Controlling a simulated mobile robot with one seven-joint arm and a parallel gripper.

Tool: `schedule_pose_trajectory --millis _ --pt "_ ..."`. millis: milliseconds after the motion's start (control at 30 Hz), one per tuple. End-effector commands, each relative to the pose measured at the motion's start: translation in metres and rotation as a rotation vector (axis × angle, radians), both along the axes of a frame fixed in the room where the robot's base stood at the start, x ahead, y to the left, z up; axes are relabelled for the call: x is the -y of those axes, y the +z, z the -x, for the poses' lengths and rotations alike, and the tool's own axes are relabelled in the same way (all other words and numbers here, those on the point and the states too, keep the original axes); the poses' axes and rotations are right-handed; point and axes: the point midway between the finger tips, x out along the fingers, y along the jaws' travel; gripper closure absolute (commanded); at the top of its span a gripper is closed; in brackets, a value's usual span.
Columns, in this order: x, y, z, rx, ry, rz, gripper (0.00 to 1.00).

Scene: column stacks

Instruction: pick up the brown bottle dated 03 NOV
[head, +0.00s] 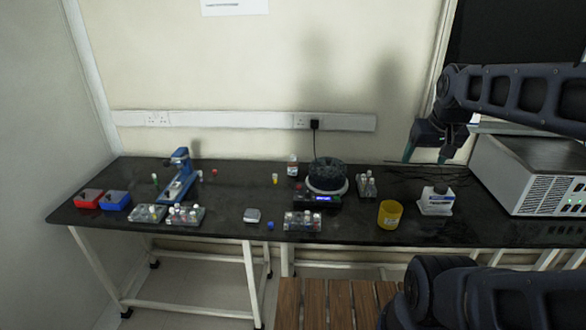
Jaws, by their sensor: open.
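A small bottle (292,166) with a pale label and a reddish-brown tint stands at the back of the dark bench, just left of the round black device. It is too small for me to read any date or be sure of its colour. My gripper (427,157) is at the right, above the back part of the bench, with its fingers apart and pointing down. It is empty and well to the right of the bottle. No other clearly brown bottle shows.
The round black device (327,178) stands mid-bench. Racks of vials (303,222), a yellow tub (390,214) and a white container (436,203) stand around it. A large metal instrument (528,175) fills the right end. Blue and red bins (115,201) sit left.

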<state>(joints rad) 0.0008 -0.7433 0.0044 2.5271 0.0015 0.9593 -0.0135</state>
Motion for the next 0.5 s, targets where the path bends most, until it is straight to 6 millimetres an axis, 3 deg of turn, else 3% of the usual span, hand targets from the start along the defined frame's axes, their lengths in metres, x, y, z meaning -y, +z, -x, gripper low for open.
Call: schedule_pose_trajectory --millis 167,500 --pt "-0.006 0.015 -0.031 -0.023 0.083 0.031 0.27" --pt "-0.032 0.044 -0.123 -0.079 0.331 0.116 0.27"
